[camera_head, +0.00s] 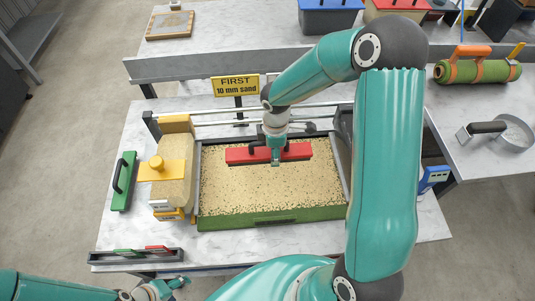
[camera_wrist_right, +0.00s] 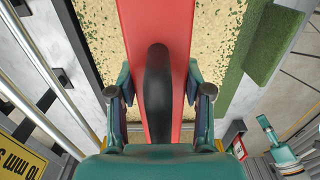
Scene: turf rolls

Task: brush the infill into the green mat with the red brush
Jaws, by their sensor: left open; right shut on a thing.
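The red brush (camera_head: 240,155) lies across the upper part of the green mat (camera_head: 270,219), which is covered with sandy infill (camera_head: 270,187) flecked with dark green. Only the mat's green front edge shows clearly. My right gripper (camera_head: 276,150) is shut on the brush's black handle. In the right wrist view the handle (camera_wrist_right: 158,80) stands between the two fingers, with the red brush body (camera_wrist_right: 130,25) beneath it. Whether the bristles touch the infill is hidden. My left gripper (camera_head: 172,287) is open and empty at the bottom left, in front of the table.
A shallow dark tray (camera_head: 135,256) lies at the front left. A yellow sign (camera_head: 235,86) reads "FIRST 10 mm sand".

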